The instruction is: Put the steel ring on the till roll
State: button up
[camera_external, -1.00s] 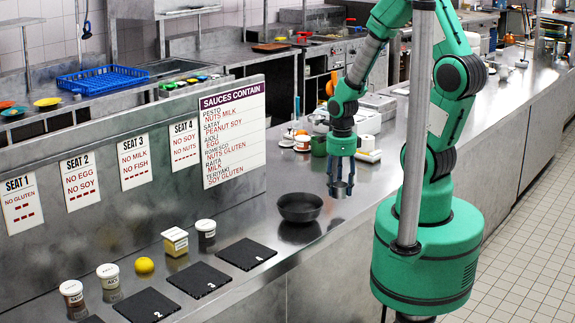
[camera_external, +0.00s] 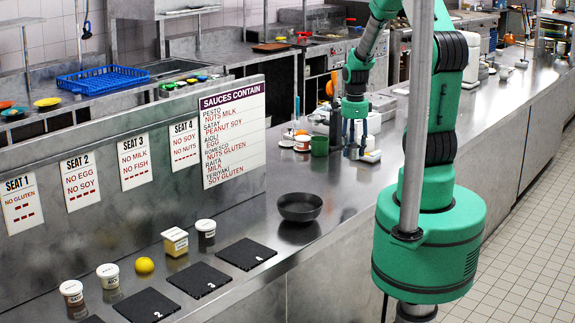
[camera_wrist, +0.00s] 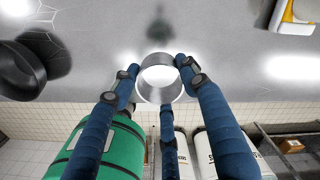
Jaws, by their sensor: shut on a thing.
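The steel ring (camera_wrist: 143,88) is a short, open metal band. It is clasped between the blue fingers of my gripper (camera_wrist: 158,78) in the wrist view, its opening facing the camera. In the external view, my gripper (camera_external: 352,153) points down over the counter beside the green mug, with the ring small at its tips. I cannot single out the till roll for sure. A small white and yellow item (camera_external: 371,156) lies just right of my gripper; a white and yellow thing (camera_wrist: 296,14) also shows at the wrist view's upper right.
A green mug (camera_external: 319,146) and small tubs (camera_external: 301,143) stand close left of my gripper. A dark bowl (camera_external: 299,208) is nearer the camera, with clear counter between. Black numbered mats (camera_external: 246,254), tubs and a lemon (camera_external: 144,265) lie further left.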

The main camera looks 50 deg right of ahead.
jog(key=d+r+p, duration=0.1)
jog(key=d, duration=0.7)
jog(key=d+r+p, duration=0.1)
jog(key=d+r, duration=0.1)
jog(key=d, duration=0.6)
jog(key=shift+s+r, duration=0.3)
jog(key=shift+s, duration=0.15)
jog(key=w+d, duration=0.3)
jog(key=w+d+f, duration=0.1)
jog(key=w+d, duration=0.2)
jog(key=w, duration=0.1)
jog(key=w+d+p, duration=0.1)
jog(key=w+d, duration=0.3)
jog(key=shift+w+f, duration=0.15)
jog(key=shift+f, duration=0.05)
jog(key=shift+w+d, duration=0.2)
jog(key=shift+w+d+f, duration=0.1)
jog(key=shift+f, duration=1.7)
jog(key=shift+f, duration=0.1)
